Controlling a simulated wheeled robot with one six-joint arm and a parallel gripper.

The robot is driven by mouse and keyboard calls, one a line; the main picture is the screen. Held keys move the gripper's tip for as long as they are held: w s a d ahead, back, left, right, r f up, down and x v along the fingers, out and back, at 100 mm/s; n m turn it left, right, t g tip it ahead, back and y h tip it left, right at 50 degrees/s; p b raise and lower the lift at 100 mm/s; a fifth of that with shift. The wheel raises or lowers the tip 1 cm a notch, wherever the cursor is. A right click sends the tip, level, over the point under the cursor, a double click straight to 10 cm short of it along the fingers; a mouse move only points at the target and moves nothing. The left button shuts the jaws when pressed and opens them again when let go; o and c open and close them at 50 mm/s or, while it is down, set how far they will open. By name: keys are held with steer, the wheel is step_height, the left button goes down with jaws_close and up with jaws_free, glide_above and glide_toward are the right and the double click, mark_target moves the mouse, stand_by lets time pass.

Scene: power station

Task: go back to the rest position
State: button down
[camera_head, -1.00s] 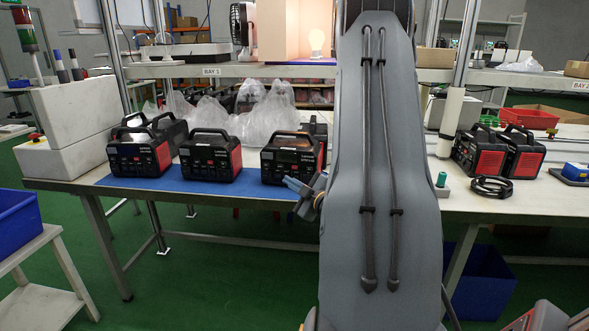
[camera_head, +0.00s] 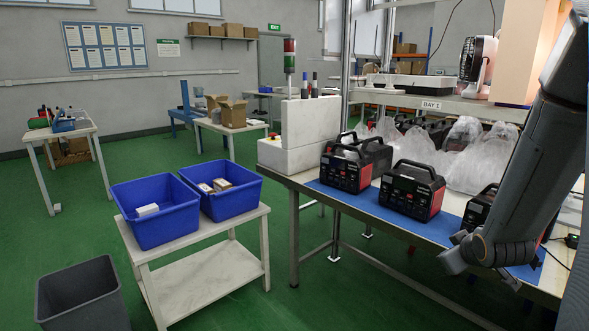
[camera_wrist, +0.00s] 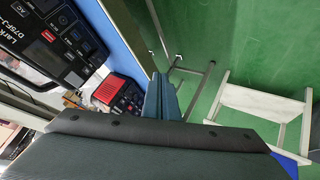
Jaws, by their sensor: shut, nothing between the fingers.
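My arm (camera_head: 545,140) comes down at the right edge of the head view, its wrist end over the front edge of the workbench. The gripper's fingertips are hard to make out there. In the wrist view my gripper (camera_wrist: 160,84) shows as two blue-grey fingers pressed together, with nothing between them. A black power station (camera_wrist: 50,45) is close on the left of that view, beside the fingers and apart from them. Another power station (camera_wrist: 120,93) with red sides is farther off. In the head view, the rightmost power station (camera_head: 480,207) is partly hidden behind my arm.
Two more power stations (camera_head: 411,190) stand on the blue mat (camera_head: 330,192). Left of the workbench is a white side table (camera_head: 205,282) with two blue bins (camera_head: 158,218). A grey bin (camera_head: 80,300) stands on the floor. Green floor (camera_head: 110,235) is open at left.

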steer(key=s+a+r+m+g+y+p, duration=0.2)
steer(key=s+a+g, duration=0.7)
steer(key=s+a, duration=1.3)
step_height(320, 180, up, 3)
steer(key=shift+s+a+f+m+p, duration=0.2)
steer(key=shift+m+p, duration=0.15)
steer(key=shift+m, duration=0.75)
